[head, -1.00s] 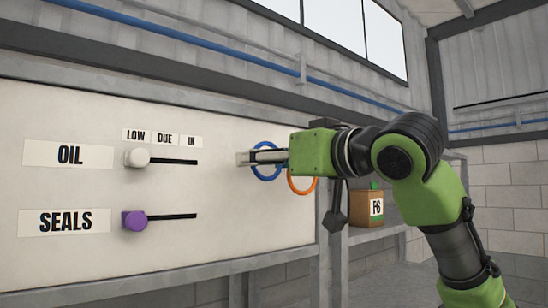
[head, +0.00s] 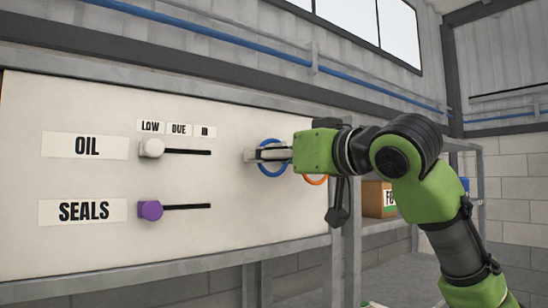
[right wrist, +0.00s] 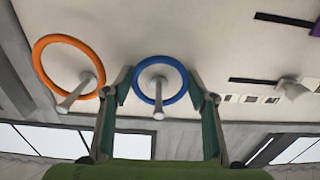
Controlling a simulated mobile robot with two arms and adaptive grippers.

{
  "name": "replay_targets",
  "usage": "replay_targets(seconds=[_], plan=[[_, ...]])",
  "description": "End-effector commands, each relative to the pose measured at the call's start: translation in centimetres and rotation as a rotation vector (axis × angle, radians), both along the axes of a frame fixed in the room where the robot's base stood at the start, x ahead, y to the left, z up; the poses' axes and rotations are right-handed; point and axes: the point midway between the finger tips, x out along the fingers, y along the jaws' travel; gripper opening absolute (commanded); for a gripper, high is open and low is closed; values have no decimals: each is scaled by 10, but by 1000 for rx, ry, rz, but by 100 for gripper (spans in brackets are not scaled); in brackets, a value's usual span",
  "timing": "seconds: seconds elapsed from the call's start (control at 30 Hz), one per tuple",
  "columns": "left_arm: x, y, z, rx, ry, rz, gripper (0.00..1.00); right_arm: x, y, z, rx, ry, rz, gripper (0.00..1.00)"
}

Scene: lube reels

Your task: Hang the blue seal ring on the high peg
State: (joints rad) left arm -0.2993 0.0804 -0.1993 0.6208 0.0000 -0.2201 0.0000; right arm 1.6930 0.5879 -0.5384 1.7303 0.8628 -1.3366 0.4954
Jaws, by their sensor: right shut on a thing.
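The blue seal ring (head: 272,176) is at the white board, with my right gripper (head: 254,155) at it. In the right wrist view the blue ring (right wrist: 138,84) lies between the two fingers of my right gripper, which is shut on it. A light peg (right wrist: 159,105) shows through this ring, its tip overlapping the ring's rim; I cannot tell how close the ring is to the board. In the head view this peg is hidden by the gripper. My left gripper is not in view.
An orange ring (head: 317,181) hangs lower right of the blue one, partly behind my arm; it surrounds another peg (right wrist: 75,95) in the right wrist view. The board carries a white knob (head: 151,148) and a purple knob (head: 150,210). A box (head: 374,199) stands on a shelf at right.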

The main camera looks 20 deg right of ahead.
Motion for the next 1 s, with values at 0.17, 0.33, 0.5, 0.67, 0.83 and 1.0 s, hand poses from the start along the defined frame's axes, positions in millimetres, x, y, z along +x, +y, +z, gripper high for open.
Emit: replay_targets(seconds=[0.17,0.33,0.5,0.67,0.83,1.0], plan=[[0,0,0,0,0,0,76,0,0,0,0,0,0,39],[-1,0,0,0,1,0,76,0,0,0,0,0,0,72],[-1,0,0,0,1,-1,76,0,0,0,0,0,0,72],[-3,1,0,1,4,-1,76,-4,-2,0,0,-1,-1,72],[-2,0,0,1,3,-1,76,-27,-11,0,0,-2,-2,72],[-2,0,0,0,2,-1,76,-63,-24,0,0,-4,-2,72]])
